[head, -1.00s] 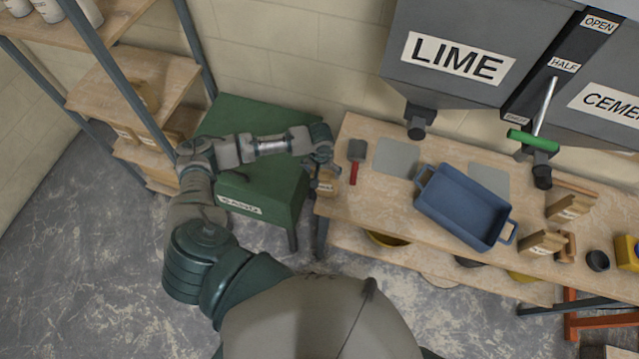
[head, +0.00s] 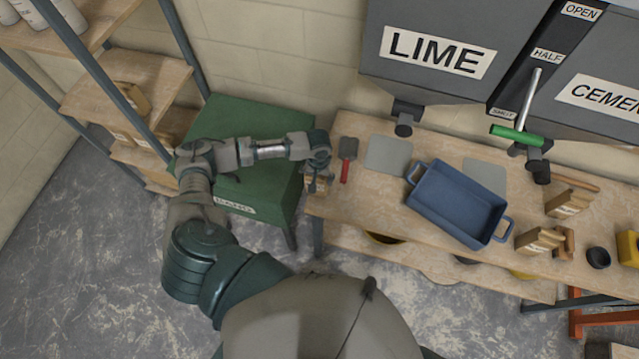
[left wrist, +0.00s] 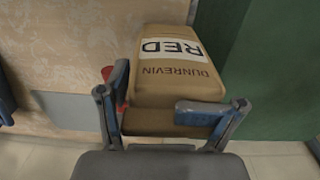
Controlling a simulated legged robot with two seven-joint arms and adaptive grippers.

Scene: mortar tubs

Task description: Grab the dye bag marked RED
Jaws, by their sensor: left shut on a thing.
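A brown dye bag (left wrist: 176,75) with a white RED label and the word DUNREVIN fills the middle of the left wrist view. My left gripper (left wrist: 172,112) is shut on it, with one blue-grey finger on each side. In the head view my left gripper (head: 318,178) is at the left end of the workbench, and the bag there is mostly hidden by it. My right gripper is not in view.
The wooden workbench (head: 335,209) holds a red-handled trowel (head: 346,160) and a blue tub (head: 455,205). A green SAND bin (head: 250,120) stands left of it. LIME and CEMENT hoppers (head: 440,50) hang above. Shelves (head: 120,85) stand at left.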

